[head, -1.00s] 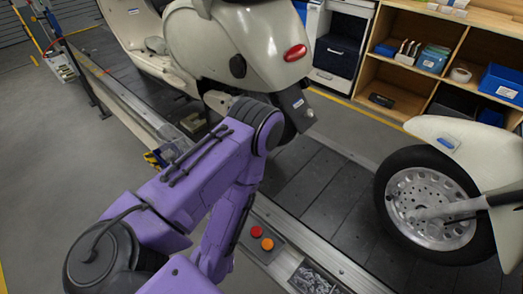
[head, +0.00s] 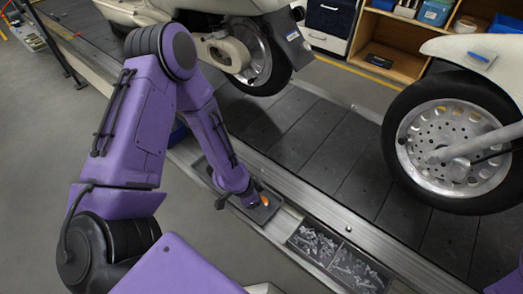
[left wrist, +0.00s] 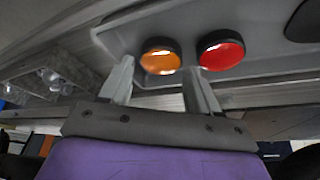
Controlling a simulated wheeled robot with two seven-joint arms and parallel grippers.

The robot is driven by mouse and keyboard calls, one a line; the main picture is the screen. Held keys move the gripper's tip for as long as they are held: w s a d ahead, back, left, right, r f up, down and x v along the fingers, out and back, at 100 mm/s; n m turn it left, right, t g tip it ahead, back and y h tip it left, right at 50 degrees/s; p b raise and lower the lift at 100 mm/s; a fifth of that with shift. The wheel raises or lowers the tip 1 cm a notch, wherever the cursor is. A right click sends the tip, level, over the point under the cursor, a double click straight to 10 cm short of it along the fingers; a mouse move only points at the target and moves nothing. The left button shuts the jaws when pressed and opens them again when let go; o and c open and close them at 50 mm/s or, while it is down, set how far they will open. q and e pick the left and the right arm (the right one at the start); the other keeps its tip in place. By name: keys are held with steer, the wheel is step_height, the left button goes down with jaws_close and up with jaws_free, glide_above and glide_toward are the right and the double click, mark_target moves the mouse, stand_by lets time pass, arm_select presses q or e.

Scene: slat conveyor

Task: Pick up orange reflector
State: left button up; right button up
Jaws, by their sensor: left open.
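The orange reflector (head: 264,199) lies in a dark shallow tray (head: 266,213) on the conveyor's near rail; my left arm partly covers it. In the left wrist view the round orange reflector (left wrist: 160,57) shows just beyond the fingertips, roughly in line with the gap between them. A red reflector (left wrist: 221,50) lies beside it, to its right, beyond the right finger; the arm hides it in the head view. My left gripper (left wrist: 157,72) is open and empty, its fingers pointing at the tray. My right gripper is in neither view.
A bin of loose metal hardware (head: 337,258) sits on the rail right of the tray. The dark slat conveyor (head: 320,140) runs behind, with scooter bodies and a large wheel (head: 455,140) above it. A wooden shelf (head: 395,55) stands at the back.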

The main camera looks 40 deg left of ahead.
arm_select(q)
steer(key=x, duration=0.2)
steer(key=shift+f, duration=0.35)
steer(key=shift+w+r, duration=0.1)
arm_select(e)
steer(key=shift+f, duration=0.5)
arm_select(q)
steer(key=c, duration=0.7)
